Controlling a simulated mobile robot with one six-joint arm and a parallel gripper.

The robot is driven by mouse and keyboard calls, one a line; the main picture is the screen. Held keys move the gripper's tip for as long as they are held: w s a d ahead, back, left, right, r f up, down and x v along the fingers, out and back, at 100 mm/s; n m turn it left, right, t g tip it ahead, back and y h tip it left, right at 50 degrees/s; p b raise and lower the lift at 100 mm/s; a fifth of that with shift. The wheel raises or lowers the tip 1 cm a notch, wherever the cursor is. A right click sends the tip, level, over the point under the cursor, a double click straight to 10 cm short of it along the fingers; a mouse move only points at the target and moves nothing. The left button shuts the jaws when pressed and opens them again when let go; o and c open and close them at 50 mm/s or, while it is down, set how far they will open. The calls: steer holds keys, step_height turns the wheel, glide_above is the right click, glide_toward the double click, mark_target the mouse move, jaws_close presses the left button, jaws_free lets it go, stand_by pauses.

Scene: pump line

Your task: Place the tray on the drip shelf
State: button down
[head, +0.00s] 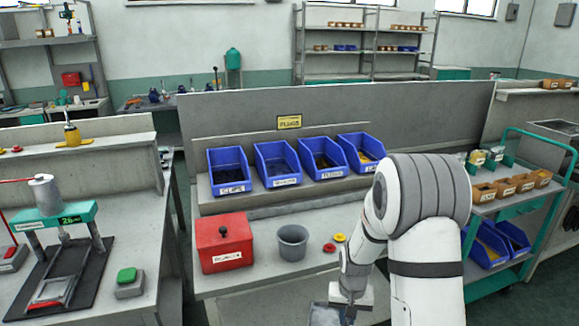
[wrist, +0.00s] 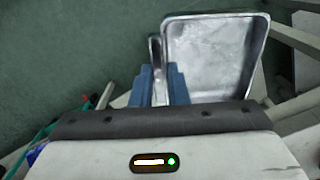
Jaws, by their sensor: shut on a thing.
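The tray (wrist: 212,55) is a shallow, square, grey metal tray with a raised rim. In the wrist view it sits at the upper middle, to the right of my gripper (wrist: 162,72). The blue fingers are shut on the upright grip at its left side. The tray looks empty and hangs over the green floor. In the head view only part of the tray (head: 324,315) shows at the bottom edge, below my gripper (head: 350,298), in front of the middle bench. I cannot tell which surface is the drip shelf.
The middle bench (head: 275,270) holds a red box (head: 224,243), a grey cup (head: 293,242) and small red and yellow parts. Blue bins stand behind. A teal cart (head: 510,205) is at right, a press (head: 60,220) at left. Grey bars (wrist: 300,40) lie close right of the tray.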

steer(key=shift+a+f+n, duration=0.1)
steer(key=shift+f+n, duration=0.75)
steer(key=shift+n, duration=0.05)
steer(key=shift+a, duration=0.2)
